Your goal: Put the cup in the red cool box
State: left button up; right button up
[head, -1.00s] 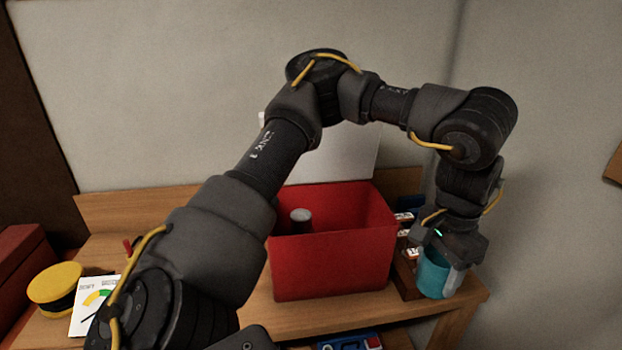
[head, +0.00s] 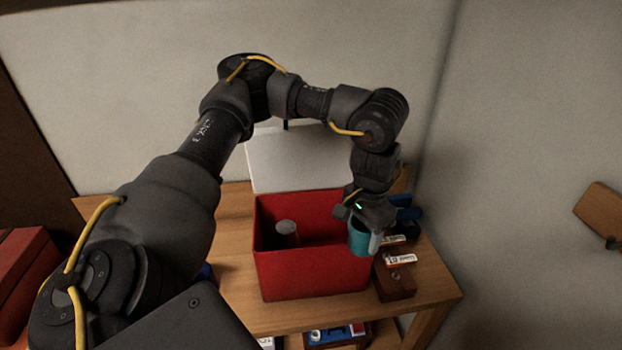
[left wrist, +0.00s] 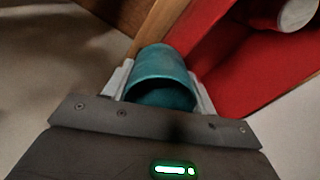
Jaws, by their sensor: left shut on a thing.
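The teal cup (head: 359,237) is held in my left gripper (head: 368,240), at the right rim of the red cool box (head: 312,277). In the left wrist view the cup (left wrist: 163,68) sits between the two pale fingers of the gripper (left wrist: 162,85), which are shut on it. The cool box (left wrist: 262,62) shows at the upper right of that view. The box stands open on the wooden table, its white lid (head: 300,160) raised at the back. I cannot tell whether the cup is over the opening or just outside the wall. My right gripper is not in view.
A grey-topped can (head: 286,229) stands inside the box at the left. A brown box (head: 394,280) with small white-labelled packs (head: 401,259) is right of the cool box. Other items lie on a lower shelf. The table's right front edge is bare.

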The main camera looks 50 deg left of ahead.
pick_arm(q)
jog(key=w+a+r+m+p, duration=0.2)
jog(key=w+a+m+p, duration=0.25)
jog(key=a+m, duration=0.45)
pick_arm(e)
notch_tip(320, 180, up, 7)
pick_arm(q)
jog(key=f+b, duration=0.4)
jog(key=f, duration=0.2)
jog(key=a+f+b, duration=0.1)
jog(key=f+b, duration=0.3)
jog(key=f, duration=0.3)
jog(key=f+b, duration=0.4)
jog(key=f, duration=0.3)
jog(key=shift+s+a+f+b, duration=0.15)
jog(key=shift+s+a+b, duration=0.05)
jog(key=shift+b, duration=0.1)
notch_tip(320, 180, down, 3)
jog(key=shift+s+d+f+b, duration=0.1)
jog(key=shift+f+b, duration=0.1)
jog(key=shift+b, duration=0.1)
jog(key=shift+f, duration=0.4)
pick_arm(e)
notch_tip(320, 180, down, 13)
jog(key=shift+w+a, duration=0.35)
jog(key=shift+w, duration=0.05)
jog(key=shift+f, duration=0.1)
